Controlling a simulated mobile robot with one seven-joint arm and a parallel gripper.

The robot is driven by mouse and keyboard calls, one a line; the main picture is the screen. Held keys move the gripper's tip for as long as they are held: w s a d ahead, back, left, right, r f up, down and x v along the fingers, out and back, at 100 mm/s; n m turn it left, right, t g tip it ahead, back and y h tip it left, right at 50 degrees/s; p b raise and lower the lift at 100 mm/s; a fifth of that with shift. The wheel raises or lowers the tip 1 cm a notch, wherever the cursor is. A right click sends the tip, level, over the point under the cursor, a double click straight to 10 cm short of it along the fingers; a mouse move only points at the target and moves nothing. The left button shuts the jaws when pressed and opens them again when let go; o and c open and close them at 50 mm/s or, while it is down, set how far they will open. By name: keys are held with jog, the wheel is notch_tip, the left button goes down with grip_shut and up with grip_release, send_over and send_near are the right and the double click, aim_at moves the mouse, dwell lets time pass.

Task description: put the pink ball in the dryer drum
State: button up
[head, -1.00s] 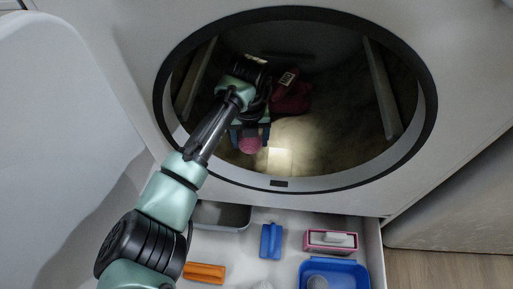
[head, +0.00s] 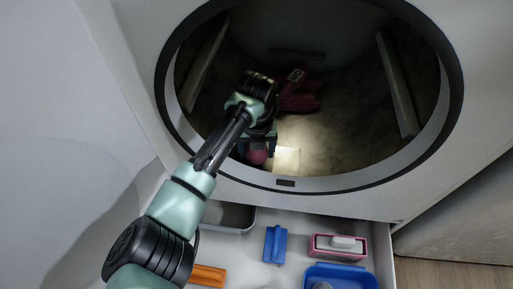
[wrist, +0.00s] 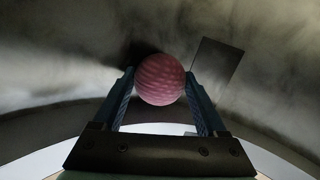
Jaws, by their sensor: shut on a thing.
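The pink ball (wrist: 160,80) is held between the two fingertips of my gripper (wrist: 160,88) in the wrist view. In the head view the ball (head: 257,156) shows just below my gripper (head: 258,148), inside the round opening of the dryer drum (head: 340,150), above the drum's lower front part. My gripper is shut on the ball. I cannot tell whether the ball touches the drum floor. Part of the gripper is hidden behind my wrist in the head view.
Dark red items (head: 298,95) lie in the drum behind my gripper. Ribs stand at the drum's left and right (head: 397,88). Below the opening, an open drawer holds a blue brush-like item (head: 275,244), a pink-framed box (head: 338,246), a blue tub (head: 341,273) and an orange item (head: 208,275).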

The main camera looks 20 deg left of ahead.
aim_at(256, 153)
jog(key=shift+f, duration=0.15)
jog(key=o, duration=1.2)
jog(key=shift+o, duration=0.3)
jog(key=shift+f, duration=0.1)
jog(key=shift+s+a, duration=0.1)
notch_tip(256, 153, up, 13)
jog(key=s+p, duration=0.1)
jog(key=p, duration=0.7)
jog(key=shift+d, duration=0.35)
jog(key=shift+s, duration=0.15)
